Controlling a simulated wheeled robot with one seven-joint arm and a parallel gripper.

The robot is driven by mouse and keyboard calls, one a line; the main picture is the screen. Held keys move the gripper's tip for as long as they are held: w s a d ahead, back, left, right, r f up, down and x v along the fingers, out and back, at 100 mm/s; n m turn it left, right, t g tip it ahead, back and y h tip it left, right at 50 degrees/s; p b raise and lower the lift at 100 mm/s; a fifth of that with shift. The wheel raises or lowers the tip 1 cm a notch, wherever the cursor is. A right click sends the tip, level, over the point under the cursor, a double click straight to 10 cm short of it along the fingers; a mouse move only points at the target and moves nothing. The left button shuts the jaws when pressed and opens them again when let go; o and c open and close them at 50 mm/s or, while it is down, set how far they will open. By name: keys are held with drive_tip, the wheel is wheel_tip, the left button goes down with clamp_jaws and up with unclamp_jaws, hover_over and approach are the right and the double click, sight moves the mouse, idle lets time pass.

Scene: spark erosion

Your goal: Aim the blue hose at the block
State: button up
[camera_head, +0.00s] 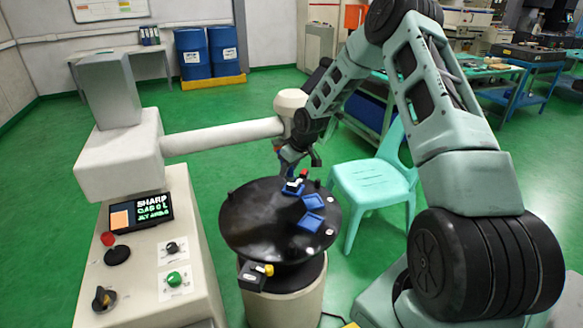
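My gripper (297,164) hangs from my arm over the far side of the round black table (245,222), just below the white machine head. Its fingers are small and dark here, and I cannot tell whether they are apart or hold anything. Just under it, a small red and white piece (298,184) shows at a blue tray (292,190); whether this is the block is unclear. I cannot make out the blue hose for certain; the area around the machine head is partly covered by my gripper.
Two more blue trays (312,202) (311,222) lie on the table's right half; its left half is bare. A control console (140,250) stands at left, its white horizontal arm (222,137) reaching over the table. A turquoise chair (372,182) stands close behind at right.

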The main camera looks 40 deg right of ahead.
drive_tip(key=shift+s+d, duration=0.1)
drive_tip(key=shift+s+d+r, duration=0.1)
drive_tip(key=shift+r, duration=0.25)
drive_tip(key=a+b+v, duration=0.1)
drive_tip(key=v, duration=1.5)
drive_tip(key=shift+d+r+b, duration=0.3)
drive_tip(key=shift+d+b, duration=0.05)
drive_tip(key=shift+d, duration=0.05)
